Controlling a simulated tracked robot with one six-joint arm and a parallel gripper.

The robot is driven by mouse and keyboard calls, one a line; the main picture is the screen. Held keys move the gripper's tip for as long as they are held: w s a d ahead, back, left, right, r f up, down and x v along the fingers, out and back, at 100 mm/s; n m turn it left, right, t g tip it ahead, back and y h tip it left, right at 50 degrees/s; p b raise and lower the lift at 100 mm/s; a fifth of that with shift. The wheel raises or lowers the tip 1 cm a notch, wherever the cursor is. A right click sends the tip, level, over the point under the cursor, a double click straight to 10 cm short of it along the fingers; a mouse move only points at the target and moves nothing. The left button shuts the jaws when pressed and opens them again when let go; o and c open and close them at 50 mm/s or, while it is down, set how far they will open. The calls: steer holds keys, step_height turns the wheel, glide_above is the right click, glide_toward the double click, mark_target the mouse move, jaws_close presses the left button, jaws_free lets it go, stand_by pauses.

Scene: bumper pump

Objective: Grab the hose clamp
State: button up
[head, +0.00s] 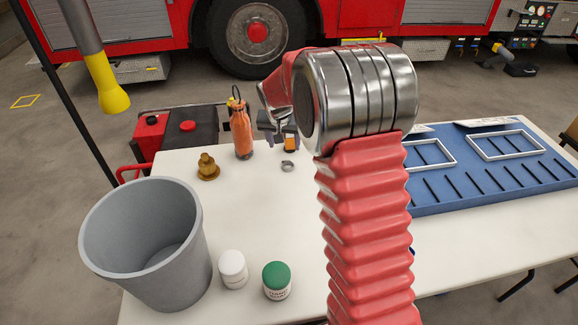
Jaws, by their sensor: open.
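The hose clamp (288,166), a small silvery metal ring, lies on the white table near its back edge, just left of my arm. My gripper (279,138) shows small and dark beyond my arm's large metal joint, above and behind the clamp in the picture. Its jaws are open and the clamp is outside them. A small orange and black thing (291,143) shows by the right finger; I cannot tell whether it touches. My arm hides part of the gripper.
An orange bottle (241,130) and a brass fitting (208,167) stand left of the clamp. A grey bucket (145,240), white jar (233,269) and green-lidded jar (277,280) stand in front. A blue tray (470,198) lies right. The table's middle (255,215) is clear.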

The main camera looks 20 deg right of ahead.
steer(key=x, duration=0.3)
steer(key=shift+w+d+f, duration=0.15)
steer(key=shift+w+f, duration=0.05)
steer(key=shift+w, duration=0.35)
glide_toward(288, 164)
steer(key=shift+x, duration=1.3)
steer(key=shift+s+f, duration=0.1)
steer(key=shift+x, duration=2.55)
steer(key=shift+c, duration=0.5)
steer(key=c, duration=1)
